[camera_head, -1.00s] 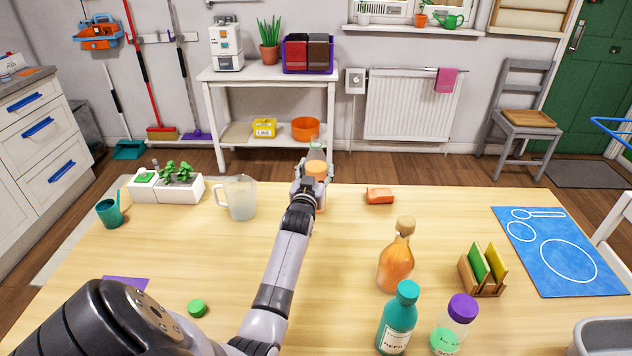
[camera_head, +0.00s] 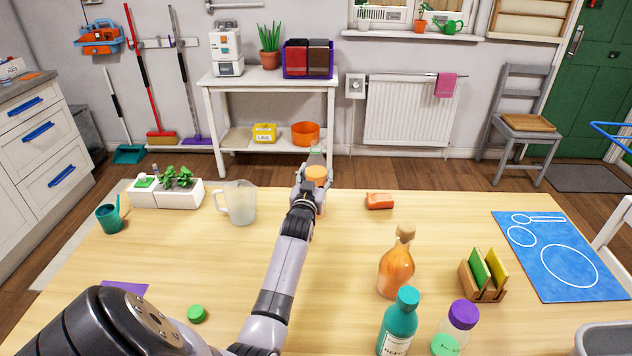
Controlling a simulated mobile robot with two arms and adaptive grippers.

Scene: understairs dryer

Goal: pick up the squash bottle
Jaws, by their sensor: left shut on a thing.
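The squash bottle (camera_head: 316,174), a clear bottle with an orange middle and a pale green top, stands upright near the far edge of the table. My left gripper (camera_head: 315,182) is shut on it, with fingers around its sides. The gripper and wrist hide its lower part, so I cannot tell whether its base touches the table. My left arm reaches to it from the near left. My right gripper is not in view.
A corked orange bottle (camera_head: 396,271), a teal bottle (camera_head: 398,325) and a purple-capped bottle (camera_head: 457,323) stand nearer. The table (camera_head: 340,250) is clear between.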

